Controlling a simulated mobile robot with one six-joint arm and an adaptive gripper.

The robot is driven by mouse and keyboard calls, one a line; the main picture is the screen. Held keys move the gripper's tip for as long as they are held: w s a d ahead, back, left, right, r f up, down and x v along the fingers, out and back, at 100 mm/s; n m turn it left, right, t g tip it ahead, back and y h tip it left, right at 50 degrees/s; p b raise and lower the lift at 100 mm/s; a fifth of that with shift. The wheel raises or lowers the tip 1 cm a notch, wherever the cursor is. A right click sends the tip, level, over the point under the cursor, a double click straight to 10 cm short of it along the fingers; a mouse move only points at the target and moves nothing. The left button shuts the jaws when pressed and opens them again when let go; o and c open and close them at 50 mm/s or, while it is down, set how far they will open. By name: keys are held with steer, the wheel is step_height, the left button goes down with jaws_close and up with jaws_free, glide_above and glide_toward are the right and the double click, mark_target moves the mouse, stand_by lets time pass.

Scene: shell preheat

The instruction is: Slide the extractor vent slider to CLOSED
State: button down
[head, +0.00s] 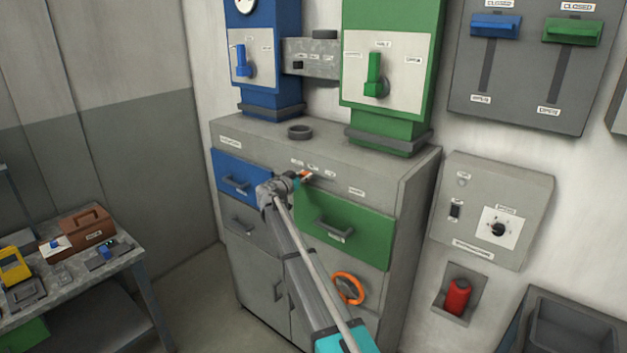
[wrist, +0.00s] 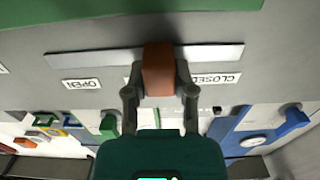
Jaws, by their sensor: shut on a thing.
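The vent slider's orange-brown knob (wrist: 158,68) stands on a pale slot (wrist: 85,58) in the wrist view. It sits near the middle of the slot, a little nearer the CLOSED end. The upside-down CLOSED label (wrist: 218,78) is on the right there, and the OPEN label (wrist: 82,84) is on the left. My gripper (wrist: 159,88) has one finger on each side of the knob and is shut on it.
Below the strip are a blue drawer (head: 240,180) and a green drawer (head: 345,230) with protruding handles. An orange ring (head: 348,288) is on the cabinet front. Blue and green units (head: 385,90) stand on top. A workbench (head: 130,245) is at left.

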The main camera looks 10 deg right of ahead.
mark_target(297, 168)
steer(key=w+a, duration=0.4)
steer(key=shift+w+a, duration=0.2)
steer(key=shift+c, duration=2.2)
jaws_free()
steer(key=shift+w, duration=0.1)
steer(key=shift+s+a, duration=0.3)
steer(key=shift+s, duration=0.15)
steer(key=v, duration=1.1)
